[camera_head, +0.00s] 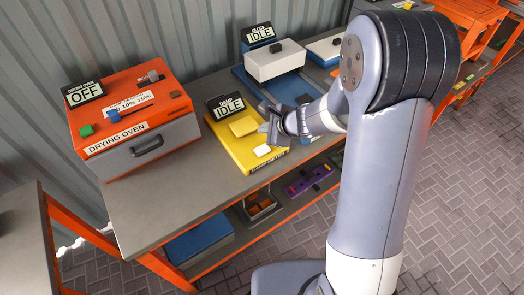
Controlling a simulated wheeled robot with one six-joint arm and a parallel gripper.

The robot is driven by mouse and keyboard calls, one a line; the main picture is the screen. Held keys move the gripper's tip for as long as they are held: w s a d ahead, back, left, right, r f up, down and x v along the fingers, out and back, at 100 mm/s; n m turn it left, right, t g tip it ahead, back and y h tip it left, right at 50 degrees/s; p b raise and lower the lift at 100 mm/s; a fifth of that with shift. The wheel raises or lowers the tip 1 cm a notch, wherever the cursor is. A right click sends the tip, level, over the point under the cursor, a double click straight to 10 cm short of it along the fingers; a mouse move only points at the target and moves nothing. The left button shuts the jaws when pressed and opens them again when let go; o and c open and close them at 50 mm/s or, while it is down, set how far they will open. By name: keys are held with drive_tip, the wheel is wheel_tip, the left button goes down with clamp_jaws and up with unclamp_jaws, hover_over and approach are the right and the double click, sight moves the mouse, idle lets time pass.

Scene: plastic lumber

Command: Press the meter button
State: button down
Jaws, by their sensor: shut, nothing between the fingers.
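The yellow damp meter (225,140) lies on the grey bench, with a black display (228,109) at its back reading "DAMP" and "IDLE". A raised yellow pad (242,126) sits on its top. A small white block (262,150) sits nearer its front edge; I cannot tell which part is the button. My gripper (268,128) is shut and empty, over the right side of the meter. It hides part of the meter's right edge, and I cannot tell whether it touches the meter.
The orange drying oven (130,105) stands to the left, its display reading "OFF". A blue device with a white block (276,62) and a display (258,34) reading "IDLE" stands behind. A corrugated wall (180,35) backs the bench (180,200). Bare bench lies between oven and meter.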

drive_tip(key=b, duration=0.4)
hover_over(265, 151)
wheel_tip(265, 151, down, 6)
drive_tip(key=shift+r, duration=0.25)
drive_tip(key=shift+f+b, duration=0.6)
drive_tip(key=shift+b, duration=0.05)
drive_tip(key=shift+f, duration=0.1)
idle(0.9)
drive_tip(key=shift+f+b, duration=0.3)
drive_tip(key=shift+b, duration=0.25)
drive_tip(key=shift+f+b, duration=0.5)
drive_tip(key=shift+b, duration=0.15)
idle(0.5)
drive_tip(key=shift+r, duration=0.15)
drive_tip(key=shift+r+p, duration=0.75)
drive_tip(key=shift+r, duration=0.05)
drive_tip(key=shift+r+p, duration=2)
drive_tip(key=shift+r, duration=0.5)
